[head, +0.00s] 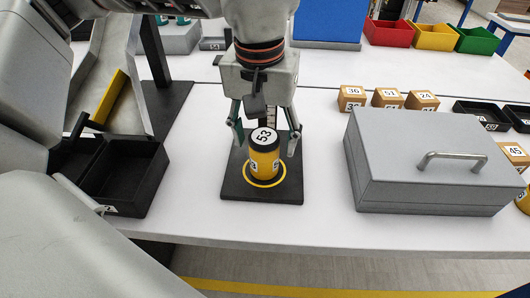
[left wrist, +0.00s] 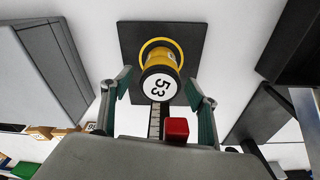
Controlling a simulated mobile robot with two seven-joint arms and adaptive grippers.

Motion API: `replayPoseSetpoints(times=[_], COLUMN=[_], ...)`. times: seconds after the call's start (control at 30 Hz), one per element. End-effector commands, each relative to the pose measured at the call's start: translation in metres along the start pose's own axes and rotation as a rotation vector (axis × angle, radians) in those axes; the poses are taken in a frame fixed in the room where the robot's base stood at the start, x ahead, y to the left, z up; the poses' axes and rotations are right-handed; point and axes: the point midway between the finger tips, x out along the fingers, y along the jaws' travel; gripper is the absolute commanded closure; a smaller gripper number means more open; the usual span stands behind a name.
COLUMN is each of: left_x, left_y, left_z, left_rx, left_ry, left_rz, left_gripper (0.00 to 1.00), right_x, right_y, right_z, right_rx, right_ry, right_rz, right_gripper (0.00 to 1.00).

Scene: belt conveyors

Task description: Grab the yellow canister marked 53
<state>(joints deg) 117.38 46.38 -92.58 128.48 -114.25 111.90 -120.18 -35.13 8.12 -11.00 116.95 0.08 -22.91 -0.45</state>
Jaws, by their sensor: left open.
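The yellow canister marked 53 (head: 264,158) stands upright on a dark square pad with a yellow ring (head: 230,187). It has a black top with a white label reading 53. My left gripper (head: 265,138) is above and around it, pointing down, with its fingers apart on either side of the canister's upper part. In the left wrist view the canister (left wrist: 159,80) lies between the open fingers (left wrist: 160,92), with a gap on both sides. My right gripper is not in view.
A grey case with a handle (head: 400,150) stands to the right. A black tray (head: 125,180) lies to the left. Small numbered boxes (head: 387,98) sit behind the case. Red, yellow and green bins (head: 436,37) stand at the back right. White table shows around the pad.

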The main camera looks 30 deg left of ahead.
Motion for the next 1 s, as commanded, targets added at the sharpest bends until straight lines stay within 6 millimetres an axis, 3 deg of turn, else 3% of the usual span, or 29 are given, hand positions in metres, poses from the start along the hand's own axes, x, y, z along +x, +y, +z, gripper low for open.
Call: replayPoseSetpoints(times=[0.07, 0.23, 0.27, 0.67, 0.93, 1.0], left_x=[-0.001, -0.001, -0.001, -0.006, -0.038, -0.039], left_y=[0.0, 0.0, 0.0, 0.0, 0.001, 0.003], left_z=[0.0, 0.0, 0.0, -0.001, -0.005, 0.007], left_rx=[0.0, 0.0, 0.0, 0.0, -0.001, 0.006], left_ry=[0.001, 0.001, 0.001, 0.002, 0.007, 0.003], left_rz=[0.0, 0.0, 0.0, 0.001, 0.003, 0.0], left_gripper=[0.41, 0.85, 0.87, 0.91, 0.91, 0.91], right_x=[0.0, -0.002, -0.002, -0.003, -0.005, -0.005], right_y=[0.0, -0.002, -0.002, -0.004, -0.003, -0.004], right_z=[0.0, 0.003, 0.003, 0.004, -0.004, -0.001], right_rx=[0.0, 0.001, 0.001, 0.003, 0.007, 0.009], right_ry=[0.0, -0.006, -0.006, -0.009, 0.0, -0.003], right_rz=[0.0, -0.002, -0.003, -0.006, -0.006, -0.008], right_gripper=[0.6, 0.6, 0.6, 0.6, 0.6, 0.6])
